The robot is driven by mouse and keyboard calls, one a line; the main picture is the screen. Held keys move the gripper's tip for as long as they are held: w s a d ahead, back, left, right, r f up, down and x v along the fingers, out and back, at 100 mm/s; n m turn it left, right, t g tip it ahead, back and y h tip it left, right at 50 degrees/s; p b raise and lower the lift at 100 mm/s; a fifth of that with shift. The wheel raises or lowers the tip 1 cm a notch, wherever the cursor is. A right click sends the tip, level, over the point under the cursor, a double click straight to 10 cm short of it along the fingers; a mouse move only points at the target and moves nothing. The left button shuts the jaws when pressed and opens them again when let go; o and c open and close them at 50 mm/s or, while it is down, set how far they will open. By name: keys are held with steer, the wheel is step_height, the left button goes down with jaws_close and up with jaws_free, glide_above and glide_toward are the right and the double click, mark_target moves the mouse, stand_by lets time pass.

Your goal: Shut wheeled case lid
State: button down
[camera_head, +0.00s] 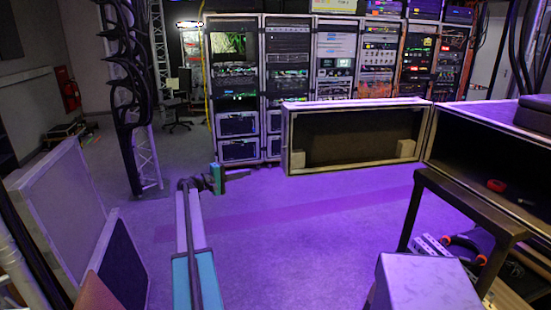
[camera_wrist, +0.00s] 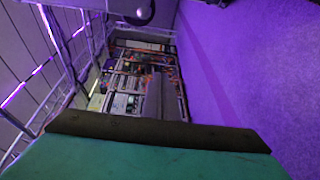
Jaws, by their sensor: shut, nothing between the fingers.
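My gripper (camera_head: 216,178) is at the far end of my extended arm, above the purple-lit floor, shut and empty. Its teal finger (camera_wrist: 155,155) with a dark edge fills the bottom of the wrist view. A long open-fronted case (camera_head: 350,146) with pale edges stands beyond the gripper to the right. Another dark open case (camera_head: 480,165) stands at right. Grey-edged panels (camera_head: 62,205) stand at the left edge, with a dark panel (camera_head: 123,268) beside them. I cannot tell which of these is the wheeled case or its lid; no wheels are clear. My gripper touches none of them.
Tall equipment racks (camera_head: 290,80) line the back, and racks also show in the wrist view (camera_wrist: 140,80). A truss with hanging black cables (camera_head: 128,80) stands at back left. A dark-framed stand (camera_head: 465,203) is at front right. The middle floor (camera_head: 310,225) is clear.

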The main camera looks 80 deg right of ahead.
steer(key=s+d+r+g, duration=0.1)
steer(key=s+d+r, duration=0.1)
steer(key=r, duration=0.3)
steer(key=shift+s+d+m, duration=0.15)
steer(key=shift+s+m, duration=0.25)
steer(key=shift+s, duration=0.45)
steer(key=p+x, duration=0.4)
steer(key=x, duration=0.6)
steer(key=shift+s+a+p, duration=0.25)
steer(key=shift+a, duration=0.4)
steer(key=shift+s+a+p, duration=0.25)
steer(key=shift+a, duration=0.4)
steer(key=shift+s+a+p, duration=0.25)
steer(key=shift+s+a, duration=0.05)
steer(key=shift+a, duration=0.35)
steer(key=shift+a, duration=0.15)
